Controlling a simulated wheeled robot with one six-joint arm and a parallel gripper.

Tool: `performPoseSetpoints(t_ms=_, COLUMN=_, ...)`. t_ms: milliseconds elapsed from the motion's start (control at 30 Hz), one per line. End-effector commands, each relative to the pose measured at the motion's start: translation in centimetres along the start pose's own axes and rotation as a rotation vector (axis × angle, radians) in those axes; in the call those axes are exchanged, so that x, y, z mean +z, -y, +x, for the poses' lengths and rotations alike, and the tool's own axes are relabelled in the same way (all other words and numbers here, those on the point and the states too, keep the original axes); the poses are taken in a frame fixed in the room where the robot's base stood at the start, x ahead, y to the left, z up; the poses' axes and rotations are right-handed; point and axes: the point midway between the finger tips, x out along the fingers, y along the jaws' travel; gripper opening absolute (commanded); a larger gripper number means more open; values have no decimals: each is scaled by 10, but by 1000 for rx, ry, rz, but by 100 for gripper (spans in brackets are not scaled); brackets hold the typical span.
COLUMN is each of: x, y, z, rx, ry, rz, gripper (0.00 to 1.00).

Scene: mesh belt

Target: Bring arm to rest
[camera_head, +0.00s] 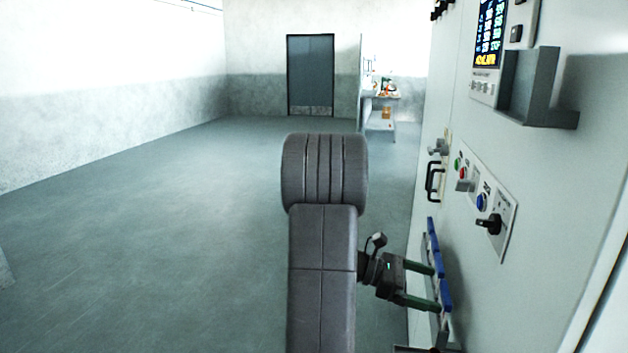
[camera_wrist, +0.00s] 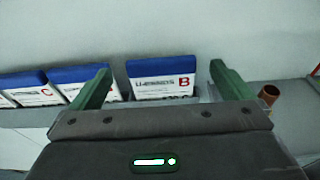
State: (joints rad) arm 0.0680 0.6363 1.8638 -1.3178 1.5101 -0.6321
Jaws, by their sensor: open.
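My arm rises in the middle of the head view, with my gripper (camera_head: 424,286) reaching right toward the pale machine panel. In the wrist view the two green fingers of my gripper (camera_wrist: 165,88) are spread apart with nothing held between them. Beyond them a white block with a blue top (camera_wrist: 162,80), marked with a red B, stands in a rack against the panel. I cannot tell whether the fingers touch it. A similar block marked C (camera_wrist: 25,85) stands to the left, and another is partly hidden by the left finger.
The machine panel (camera_head: 590,180) closes off the right side. It carries a screen (camera_head: 489,32), a grey holder (camera_head: 545,95), a black knob (camera_head: 489,224) and a handle (camera_head: 431,182). A brown tube (camera_wrist: 268,94) stands right of the rack. The floor (camera_head: 170,220) to the left is clear.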

Motion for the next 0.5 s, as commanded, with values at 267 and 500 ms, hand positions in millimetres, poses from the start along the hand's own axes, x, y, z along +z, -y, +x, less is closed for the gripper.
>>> performPoseSetpoints(t_ms=267, x=0, y=0, z=31, rx=-1, ry=0, rz=-1, gripper=100)
performPoseSetpoints(t_ms=500, x=3, y=0, z=32, rx=1, ry=0, rz=0, gripper=100)
